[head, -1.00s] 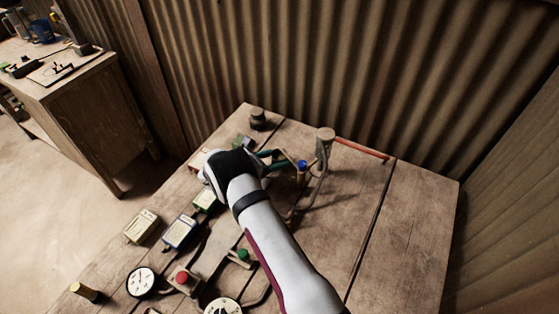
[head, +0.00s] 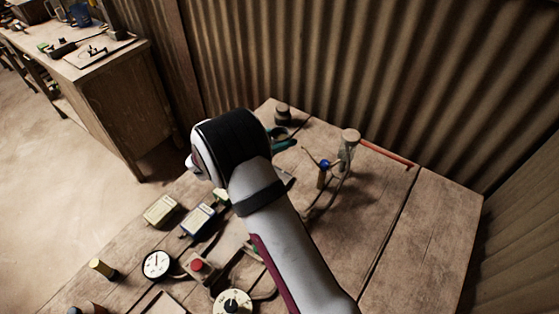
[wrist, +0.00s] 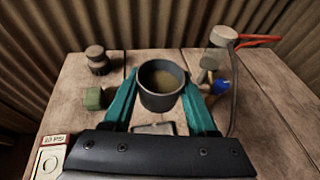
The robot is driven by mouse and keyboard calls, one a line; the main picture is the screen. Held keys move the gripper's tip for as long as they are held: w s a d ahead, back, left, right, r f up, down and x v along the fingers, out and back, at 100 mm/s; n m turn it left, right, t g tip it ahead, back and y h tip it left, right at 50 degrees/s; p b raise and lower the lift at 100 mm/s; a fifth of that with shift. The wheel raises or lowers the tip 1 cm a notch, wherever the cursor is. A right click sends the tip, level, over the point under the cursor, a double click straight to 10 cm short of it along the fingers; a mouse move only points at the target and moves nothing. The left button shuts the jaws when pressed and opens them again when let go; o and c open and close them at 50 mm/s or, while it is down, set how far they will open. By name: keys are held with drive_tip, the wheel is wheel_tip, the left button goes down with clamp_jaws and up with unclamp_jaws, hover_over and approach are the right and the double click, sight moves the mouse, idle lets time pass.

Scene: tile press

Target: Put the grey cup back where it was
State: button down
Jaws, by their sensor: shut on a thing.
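The grey cup (wrist: 162,101) is upright between the two teal fingers of my gripper (wrist: 161,88) in the wrist view. The fingers are shut on its sides. The inside of the cup looks brownish. In the wrist view I look down on the cup with the wooden table (wrist: 265,135) behind it; I cannot tell exactly how high it is above the table. In the head view the cup is hidden behind my wrist, and only part of the teal fingers (head: 282,138) shows.
A dark knobbed weight (wrist: 97,62) and a green block (wrist: 93,98) stand left of the cup in the wrist view. Meters (head: 198,220) lie nearer. The table's right side is bare.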

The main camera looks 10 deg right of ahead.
drive_tip(key=a+f, duration=0.1)
drive_tip(key=f, duration=0.3)
drive_tip(key=s+a+f+n+t+y, duration=0.1)
drive_tip(key=f, duration=0.3)
drive_tip(key=s+a+f+n, duration=0.1)
drive_tip(key=f, duration=0.3)
drive_tip(key=shift+s+a+f+t+y, duration=0.2)
drive_tip(key=shift+a+f+t+y, duration=0.1)
drive_tip(key=shift+t+y, duration=0.1)
drive_tip(key=shift+c, duration=1)
unclamp_jaws()
drive_tip(key=shift+f, duration=0.1)
